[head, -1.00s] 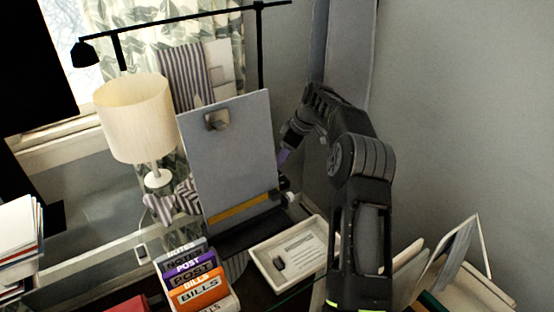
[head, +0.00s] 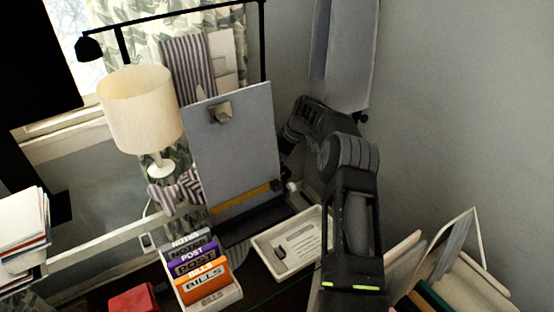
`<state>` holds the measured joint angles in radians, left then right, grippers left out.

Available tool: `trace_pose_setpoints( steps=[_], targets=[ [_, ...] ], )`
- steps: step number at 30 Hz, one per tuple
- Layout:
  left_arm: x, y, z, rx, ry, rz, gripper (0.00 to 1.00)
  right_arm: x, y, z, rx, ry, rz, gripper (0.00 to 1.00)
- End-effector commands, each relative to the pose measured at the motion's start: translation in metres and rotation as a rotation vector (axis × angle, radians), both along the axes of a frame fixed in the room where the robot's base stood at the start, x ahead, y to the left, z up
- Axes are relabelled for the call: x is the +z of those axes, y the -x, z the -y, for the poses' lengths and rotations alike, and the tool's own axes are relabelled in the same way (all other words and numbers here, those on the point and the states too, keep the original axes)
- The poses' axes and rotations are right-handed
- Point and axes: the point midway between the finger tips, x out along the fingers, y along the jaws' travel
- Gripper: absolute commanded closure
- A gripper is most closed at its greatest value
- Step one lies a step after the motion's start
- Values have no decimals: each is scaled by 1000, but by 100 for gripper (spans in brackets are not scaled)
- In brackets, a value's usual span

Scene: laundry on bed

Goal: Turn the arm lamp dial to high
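A black arm lamp (head: 178,17) stands at the back, with a long thin horizontal arm and a small dark head (head: 88,48) at its left end. Its upright pole (head: 262,50) drops behind a grey clipboard (head: 238,145). The lamp's base and dial are not visible; the clipboard and my arm stand in front of that area. My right arm reaches in from the bottom right and bends left behind the clipboard's right edge. The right gripper's fingers are hidden there. My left gripper is not in view.
A cream table lamp (head: 140,108) stands left of the clipboard. A labelled letter holder (head: 222,292), a white tray (head: 265,250) and a red object (head: 134,299) are at the front. Papers (head: 22,225) lie at left. A frame (head: 455,245) and books stand at right, near the wall.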

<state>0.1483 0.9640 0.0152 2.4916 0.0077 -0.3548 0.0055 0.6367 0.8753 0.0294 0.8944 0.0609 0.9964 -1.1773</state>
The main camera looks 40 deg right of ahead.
Motion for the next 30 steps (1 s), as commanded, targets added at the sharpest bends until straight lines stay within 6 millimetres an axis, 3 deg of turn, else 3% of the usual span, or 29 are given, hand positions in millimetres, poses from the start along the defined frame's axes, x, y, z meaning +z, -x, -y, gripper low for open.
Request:
trace_pose_setpoints(
  steps=[10,27,30],
  targets=[
    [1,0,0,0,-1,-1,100,-4,-2,-1,0,0,0,51],
    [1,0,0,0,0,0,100,-4,-1,-1,0,0,0,98],
    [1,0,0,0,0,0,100,-4,-1,-1,0,0,0,100]
  ],
)
